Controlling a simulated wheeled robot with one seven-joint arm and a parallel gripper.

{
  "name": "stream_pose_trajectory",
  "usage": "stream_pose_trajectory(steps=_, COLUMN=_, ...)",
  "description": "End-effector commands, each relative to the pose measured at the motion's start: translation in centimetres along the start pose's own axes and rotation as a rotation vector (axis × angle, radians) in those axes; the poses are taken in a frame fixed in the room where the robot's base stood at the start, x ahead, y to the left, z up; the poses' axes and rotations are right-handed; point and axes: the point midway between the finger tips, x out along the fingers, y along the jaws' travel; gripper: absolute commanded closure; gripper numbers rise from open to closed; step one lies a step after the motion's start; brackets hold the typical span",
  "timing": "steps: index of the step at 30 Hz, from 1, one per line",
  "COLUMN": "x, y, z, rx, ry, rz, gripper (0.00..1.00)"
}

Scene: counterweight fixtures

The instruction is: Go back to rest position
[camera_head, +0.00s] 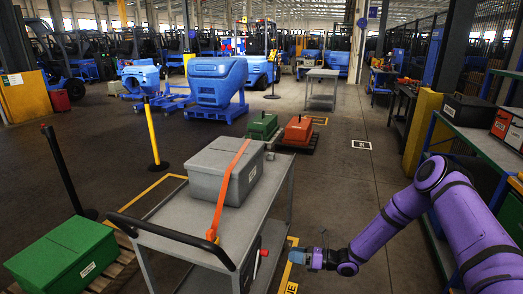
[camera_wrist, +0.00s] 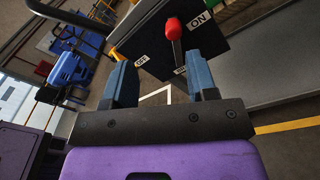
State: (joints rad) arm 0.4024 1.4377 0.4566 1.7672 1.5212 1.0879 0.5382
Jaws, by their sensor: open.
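Beyond the fingertips is a dark switch panel (camera_wrist: 218,40) with a red-knobbed lever (camera_wrist: 173,30) and labels reading ON and OFF. The lever's red knob also shows in the head view (camera_head: 264,252), just left of the gripper. The fingers appear apart from the lever.
A grey box (camera_head: 208,172) with an orange strap (camera_head: 226,195) sits on the cart. A green box (camera_head: 66,254) is at the left. Green (camera_head: 262,126) and orange (camera_head: 298,129) boxes stand behind. A workbench (camera_head: 478,140) lines the right. Open floor lies between cart and bench.

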Motion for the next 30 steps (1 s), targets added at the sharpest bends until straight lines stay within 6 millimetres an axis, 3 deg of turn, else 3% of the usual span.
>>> stream_pose_trajectory(steps=3, x=-0.4, y=1.9, z=3.4, rx=-0.125, ry=0.079, rz=0.054, gripper=0.48)
stream_pose_trajectory(steps=15, x=-2.5, y=9.4, z=12.3, rx=-0.527, ry=0.350, rz=0.228, gripper=0.48)
stream_pose_trajectory(steps=30, x=-6.5, y=20.1, z=20.7, rx=-0.996, ry=0.682, rz=0.414, gripper=0.48)
